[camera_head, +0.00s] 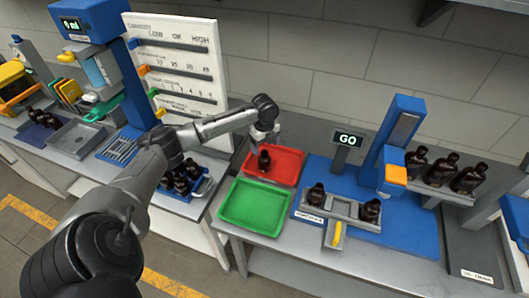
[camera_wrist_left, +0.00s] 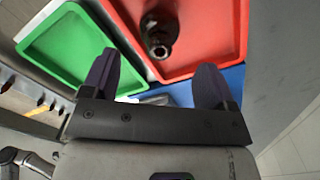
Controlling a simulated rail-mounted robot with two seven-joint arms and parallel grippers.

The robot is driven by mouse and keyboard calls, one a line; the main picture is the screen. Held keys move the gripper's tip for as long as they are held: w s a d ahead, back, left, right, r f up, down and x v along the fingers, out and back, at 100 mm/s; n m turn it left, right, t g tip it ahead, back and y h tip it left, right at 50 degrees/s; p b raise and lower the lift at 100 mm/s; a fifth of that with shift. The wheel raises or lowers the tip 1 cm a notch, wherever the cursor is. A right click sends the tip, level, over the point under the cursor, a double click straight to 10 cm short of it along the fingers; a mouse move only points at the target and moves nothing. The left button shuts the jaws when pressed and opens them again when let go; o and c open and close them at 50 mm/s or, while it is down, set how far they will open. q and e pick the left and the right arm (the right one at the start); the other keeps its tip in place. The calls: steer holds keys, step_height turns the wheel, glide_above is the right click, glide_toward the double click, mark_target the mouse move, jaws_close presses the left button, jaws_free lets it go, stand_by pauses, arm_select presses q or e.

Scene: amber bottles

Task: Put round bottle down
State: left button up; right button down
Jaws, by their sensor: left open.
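A dark amber round bottle (camera_head: 264,161) stands in the red tray (camera_head: 288,168) on the bench. In the left wrist view the same bottle (camera_wrist_left: 160,30) is seen from above with its neck towards me, inside the red tray (camera_wrist_left: 220,25). My left gripper (camera_head: 263,141) is above and just behind the bottle in the head view. Its two dark fingers (camera_wrist_left: 156,62) are spread apart with nothing between them, and the bottle lies beyond the fingertips. My right gripper is in neither view.
An empty green tray (camera_head: 256,206) sits in front of the red one. More bottles stand in a blue rack (camera_head: 183,187) and on a right-hand shelf (camera_head: 440,190).

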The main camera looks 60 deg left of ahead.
arm_select(q)
steer(key=shift+r, duration=2.95)
